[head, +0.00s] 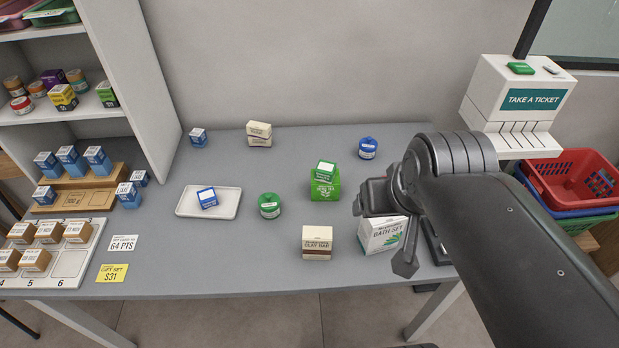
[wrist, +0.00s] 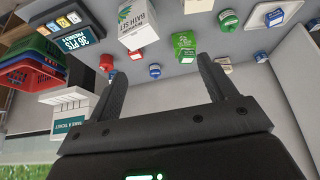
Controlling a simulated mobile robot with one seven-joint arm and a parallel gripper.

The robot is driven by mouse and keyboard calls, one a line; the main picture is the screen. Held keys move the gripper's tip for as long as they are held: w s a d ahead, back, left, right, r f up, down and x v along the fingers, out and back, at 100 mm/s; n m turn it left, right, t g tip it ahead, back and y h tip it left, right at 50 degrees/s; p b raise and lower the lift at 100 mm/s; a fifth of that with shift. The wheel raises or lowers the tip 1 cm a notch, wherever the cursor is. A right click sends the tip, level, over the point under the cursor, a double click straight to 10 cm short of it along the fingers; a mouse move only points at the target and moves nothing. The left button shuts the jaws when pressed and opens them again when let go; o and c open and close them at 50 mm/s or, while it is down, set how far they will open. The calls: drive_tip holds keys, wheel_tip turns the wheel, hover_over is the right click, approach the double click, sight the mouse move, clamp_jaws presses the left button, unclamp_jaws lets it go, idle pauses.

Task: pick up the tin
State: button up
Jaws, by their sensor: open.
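The green-lidded tin (head: 269,206) is near the middle, right of the white tray, and shows at the top of the wrist view (wrist: 228,19). The blue tin (head: 368,148) is at the back; it also shows in the wrist view (wrist: 155,71). I cannot tell which one the task names. My gripper (head: 404,262) is beside the bath set box at the right, apart from both tins. In the wrist view its two fingers (wrist: 162,66) are spread, with nothing between them.
A green box (head: 325,186) stands between the tins. A cream clay bar box (head: 317,242) and the white bath set box (head: 383,234) are near the front. A white tray (head: 186,210) holds a blue box. The ticket dispenser (head: 484,105) and crates (head: 570,180) are at right.

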drive_tip(key=n+h, duration=0.8)
drive_tip(key=n, duration=1.3)
hover_over(261, 207)
drive_tip(key=s+d, duration=0.6)
drive_tip(key=d, duration=0.3)
wheel_tip(261, 207, down, 17)
drive_tip(key=a+f+n+t, duration=0.2)
drive_tip(key=a, duration=0.2)
drive_tip(key=w+a+f+n+t, duration=0.1)
drive_tip(key=a+f+n, duration=0.2)
drive_tip(key=a, duration=0.1)
drive_tip(key=a+f+n+t, duration=0.2)
drive_tip(key=a+n, duration=0.1)
drive_tip(key=a, duration=0.1)
drive_tip(key=shift+w+f+t, duration=0.3)
drive_tip(key=shift+w+f, duration=0.05)
drive_tip(key=x, duration=0.5)
drive_tip(key=shift+d+f, duration=0.1)
drive_tip(key=shift+f, duration=0.05)
drive_tip(key=x, duration=0.5)
drive_tip(key=shift+d+f, duration=0.2)
drive_tip(key=shift+f, duration=0.05)
drive_tip(key=c, duration=1.1)
drive_tip(key=shift+r, duration=0.1)
